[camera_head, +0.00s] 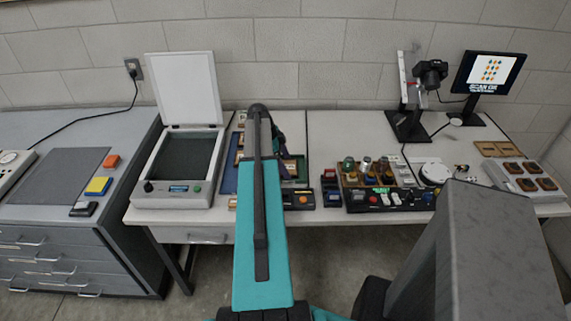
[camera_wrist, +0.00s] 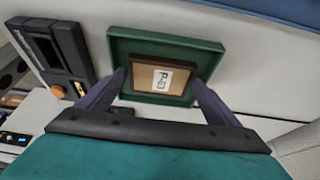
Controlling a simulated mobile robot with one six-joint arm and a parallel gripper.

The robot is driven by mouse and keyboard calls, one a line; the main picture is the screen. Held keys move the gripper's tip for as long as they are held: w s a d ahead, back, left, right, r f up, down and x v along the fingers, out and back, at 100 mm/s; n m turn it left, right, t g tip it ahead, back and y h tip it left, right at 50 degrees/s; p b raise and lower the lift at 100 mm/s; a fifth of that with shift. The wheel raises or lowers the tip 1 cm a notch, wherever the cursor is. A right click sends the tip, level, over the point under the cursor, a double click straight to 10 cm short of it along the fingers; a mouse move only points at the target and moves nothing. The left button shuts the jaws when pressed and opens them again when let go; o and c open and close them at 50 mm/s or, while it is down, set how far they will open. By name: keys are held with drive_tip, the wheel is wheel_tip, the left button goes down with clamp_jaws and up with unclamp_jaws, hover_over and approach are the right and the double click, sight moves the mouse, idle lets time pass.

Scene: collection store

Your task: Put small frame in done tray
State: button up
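The small frame (camera_wrist: 140,77), brown with a tan middle and a white printed label, shows within the green tray (camera_wrist: 122,45) in the wrist view. My gripper (camera_wrist: 158,78) is open, with one dark finger on each side of the frame and a narrow gap visible at the sides. The frame looks flat in the tray, but whether it touches the bottom is hard to tell. In the head view the green tray (camera_head: 303,170) shows just right of my arm, which hides most of that area and my gripper.
A flatbed scanner (camera_head: 180,155) with its lid raised stands left of my arm. A dark device with an orange button (camera_head: 303,199) sits in front of the tray. Right of it are a crowded rack (camera_head: 385,198), a camera stand (camera_head: 407,125) and a monitor (camera_head: 490,72).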

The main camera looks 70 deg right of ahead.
drive_tip(key=shift+r, duration=0.2)
drive_tip(key=b+v, duration=0.2)
drive_tip(key=v, duration=1)
drive_tip(key=shift+b, duration=0.4)
idle(0.7)
